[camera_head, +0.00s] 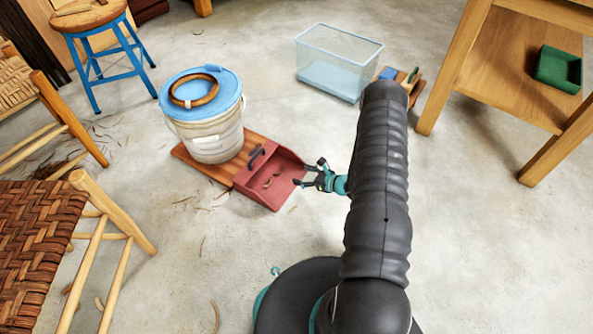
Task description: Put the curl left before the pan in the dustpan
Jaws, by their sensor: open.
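Nothing shows between the fingers. I cannot tell its height above the floor or whether it touches the pan.
A white bucket (212,135) with a blue lid and a wooden ring stands on a brown board (206,172) behind the pan. A clear bin (335,65), a blue stool (100,50), woven chairs (40,225) and a wooden table (500,65) surround open floor. Shavings (214,318) lie scattered.

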